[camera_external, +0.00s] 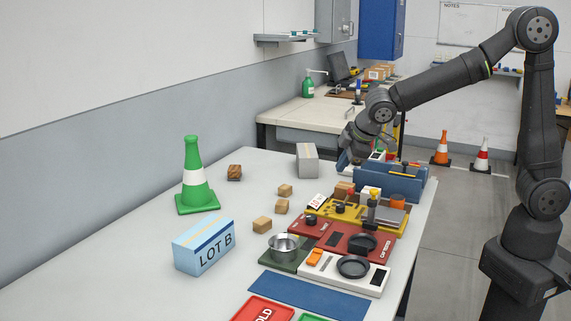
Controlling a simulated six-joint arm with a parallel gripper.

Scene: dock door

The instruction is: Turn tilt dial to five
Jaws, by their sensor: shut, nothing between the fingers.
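No label reading "tilt" is legible, so I cannot tell which knob is the tilt dial. A small black knob (340,207) sits on the yellow panel (322,210), and another dark knob (310,219) sits on the red panel (338,233). A blue unit (408,188) stands behind the yellow panel at the right side of the table. My gripper (343,163) is shut and empty, near the left end of the blue unit. It is small and dark here, and whether it touches anything cannot be told.
The table's left front is clear.

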